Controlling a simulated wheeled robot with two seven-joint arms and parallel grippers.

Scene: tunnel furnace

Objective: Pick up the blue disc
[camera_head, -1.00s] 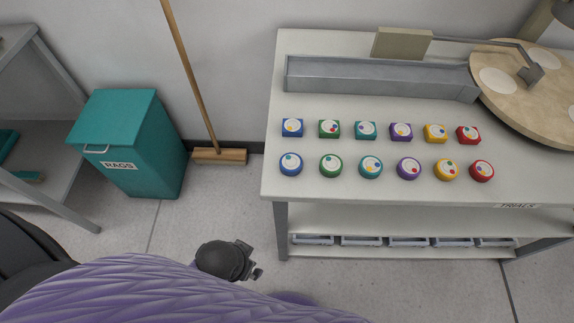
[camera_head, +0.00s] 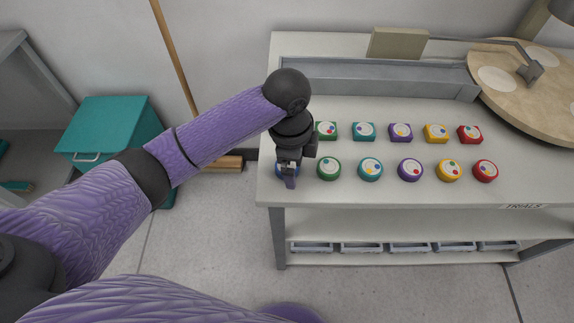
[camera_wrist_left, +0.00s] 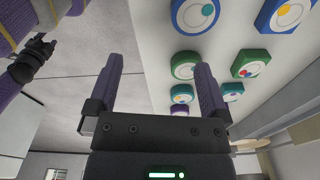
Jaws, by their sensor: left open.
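The blue disc (camera_head: 279,170) is the left end of the front row on the table. My left gripper (camera_head: 289,182) hangs over it in the head view and hides most of it. In the left wrist view the blue disc (camera_wrist_left: 195,14) is at the top, round with a white face and a coloured dot. My left gripper (camera_wrist_left: 157,68) is open there, with nothing between its two fingers.
The green disc (camera_head: 328,169) stands just right of the blue one. The blue square block (camera_wrist_left: 287,12) lies behind it, hidden by my arm in the head view. A grey trough (camera_head: 390,78) runs along the table's back. The table's left edge is close by.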

